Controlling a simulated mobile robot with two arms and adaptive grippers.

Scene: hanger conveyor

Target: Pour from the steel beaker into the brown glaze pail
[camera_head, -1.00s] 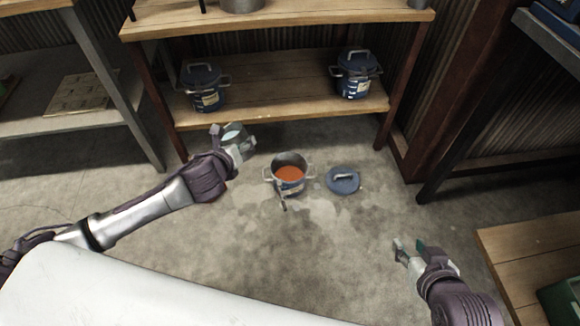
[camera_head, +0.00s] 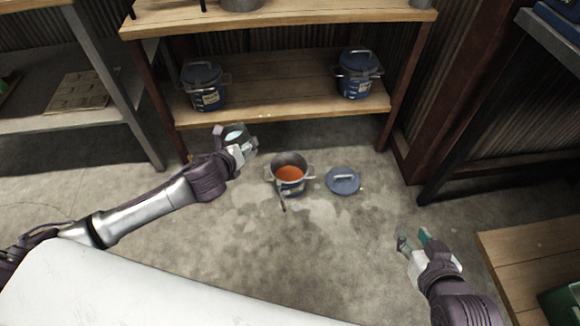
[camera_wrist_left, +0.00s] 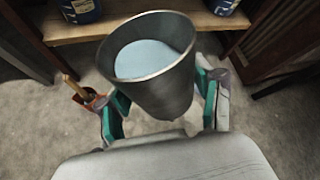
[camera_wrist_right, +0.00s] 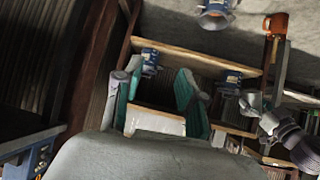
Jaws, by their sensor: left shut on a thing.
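The steel beaker (camera_wrist_left: 160,88) holds pale blue liquid and looks roughly upright in the left wrist view. My left gripper (camera_head: 238,146) is shut around the beaker, which also shows in the head view (camera_head: 236,133). The open glaze pail (camera_head: 290,187) stands on the floor with orange-brown glaze inside and a handle leaning over its front rim. The beaker is held up to the left of the pail, apart from it. My right gripper (camera_head: 413,239) is open and empty, at the lower right; its spread fingers show in the right wrist view (camera_wrist_right: 155,92).
The blue lid (camera_head: 343,182) lies on the floor right of the pail. A wooden shelf (camera_head: 275,112) behind carries two lidded blue pails (camera_head: 204,88) (camera_head: 357,76). An orange pot (camera_wrist_right: 277,23) with a stick stands on the floor. A wooden table (camera_head: 520,250) is at right.

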